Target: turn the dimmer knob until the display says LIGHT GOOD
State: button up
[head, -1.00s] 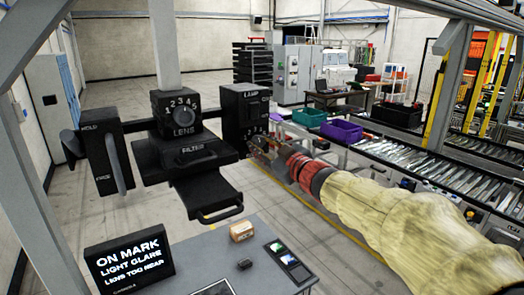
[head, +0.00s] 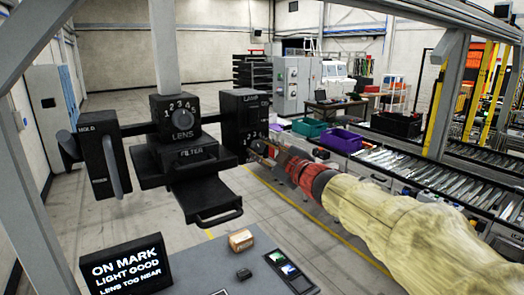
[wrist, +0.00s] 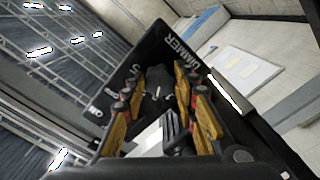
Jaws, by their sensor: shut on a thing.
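The display (head: 125,268) at lower left in the head view reads ON MARK, LIGHT GOOD, LENS TOO NEAR. The black lamp box (head: 243,112) hangs at the right end of the dark bar. My gripper (head: 258,148) is at its right side. In the wrist view the face marked DIMMER (wrist: 188,36) fills the middle, and the fingers with yellow pads of my gripper (wrist: 160,95) are shut on the dark dimmer knob (wrist: 157,84). The knob is hidden in the head view, and its setting cannot be read.
The lens block (head: 181,110), the filter drawer with its handle (head: 215,208) and the hold lever (head: 112,165) hang left of the lamp box. A table below holds a small brown box (head: 241,240). A conveyor (head: 430,160) runs at right.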

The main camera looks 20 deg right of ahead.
jog(key=o, duration=1.1)
jog(key=shift+o, duration=0.2)
jog(key=v, duration=1.2)
